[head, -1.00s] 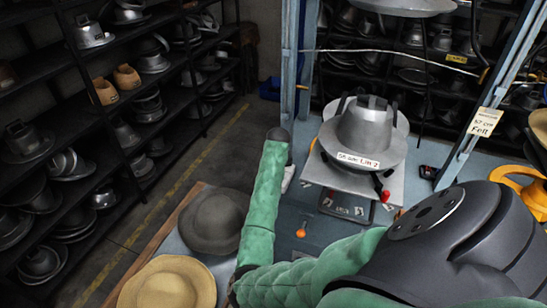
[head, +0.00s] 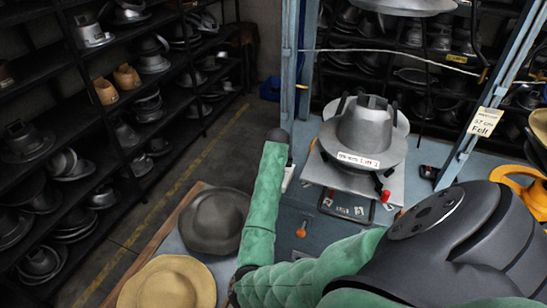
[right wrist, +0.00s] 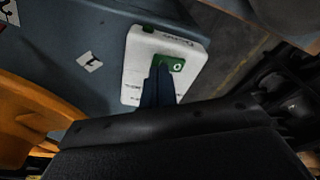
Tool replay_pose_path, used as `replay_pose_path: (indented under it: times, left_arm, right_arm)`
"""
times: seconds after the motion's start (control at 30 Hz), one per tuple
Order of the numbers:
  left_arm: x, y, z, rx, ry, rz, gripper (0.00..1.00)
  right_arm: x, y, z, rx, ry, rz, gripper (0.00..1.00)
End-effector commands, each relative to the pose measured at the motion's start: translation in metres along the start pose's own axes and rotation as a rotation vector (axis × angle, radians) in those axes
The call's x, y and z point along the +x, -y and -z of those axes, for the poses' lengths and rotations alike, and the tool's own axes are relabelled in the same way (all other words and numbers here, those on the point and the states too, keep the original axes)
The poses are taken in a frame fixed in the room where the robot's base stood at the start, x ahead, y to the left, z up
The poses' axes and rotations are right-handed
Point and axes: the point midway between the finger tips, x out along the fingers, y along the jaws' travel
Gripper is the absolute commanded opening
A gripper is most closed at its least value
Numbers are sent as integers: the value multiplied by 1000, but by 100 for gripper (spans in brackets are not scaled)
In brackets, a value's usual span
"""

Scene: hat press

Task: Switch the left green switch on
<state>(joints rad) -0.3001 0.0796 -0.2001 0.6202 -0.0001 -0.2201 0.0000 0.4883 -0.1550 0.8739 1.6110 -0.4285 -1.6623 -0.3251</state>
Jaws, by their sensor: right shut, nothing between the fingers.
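A white switch box (right wrist: 132,72) is mounted on a blue-grey surface in the right wrist view. In the head view a white edge of the box (head: 288,178) shows beside my green right arm, which hides the rest and the gripper. My left gripper is not in view.
A metal hat press (head: 365,130) stands on the blue-grey bench. A grey hat (head: 214,220) and a tan hat (head: 168,285) lie left of my arm. Shelves of hat forms (head: 110,110) line the left wall. An orange object (right wrist: 30,110) is close by on the left in the wrist view.

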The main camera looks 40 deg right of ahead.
Motion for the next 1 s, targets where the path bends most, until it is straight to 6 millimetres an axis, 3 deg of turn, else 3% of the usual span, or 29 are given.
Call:
replay_pose_path:
  times: [1.0]
  left_arm:
    - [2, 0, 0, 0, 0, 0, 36]
  right_arm:
    - [11, 0, -2, 0, 0, 0, 0]
